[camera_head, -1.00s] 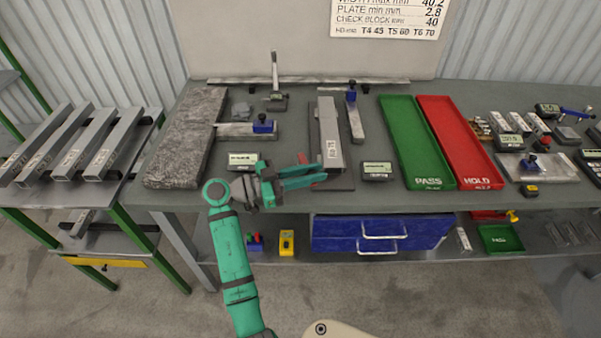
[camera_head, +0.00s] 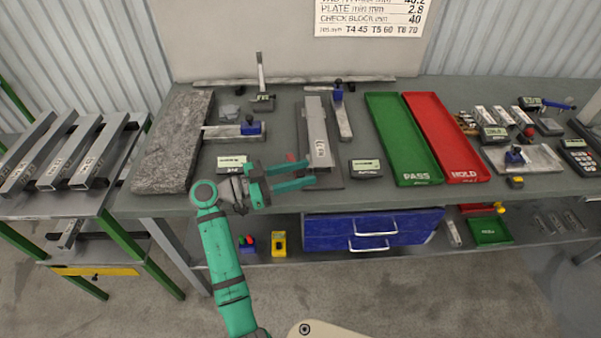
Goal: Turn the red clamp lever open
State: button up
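My gripper (camera_head: 311,172) is at the front edge of the bench, left of centre, pointing right. Its two green fingers are apart with a gap between them, and I see nothing held there. A small red part (camera_head: 291,157), which looks like the clamp lever, shows just behind the upper finger; most of it is hidden. It sits by the left side of a grey fixture with a labelled steel channel (camera_head: 317,140). The fingertips overlap the fixture's front end in the picture; I cannot tell whether they touch it or the lever. The lever's angle is unclear.
Small display gauges stand left (camera_head: 232,163) and right (camera_head: 365,167) of the fixture. A granite slab (camera_head: 172,145) lies at left. A green PASS tray (camera_head: 402,140) and a red HOLD tray (camera_head: 446,140) lie at right. Blue drawers (camera_head: 330,232) hang below the bench.

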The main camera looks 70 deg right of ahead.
jog(key=v, duration=1.1)
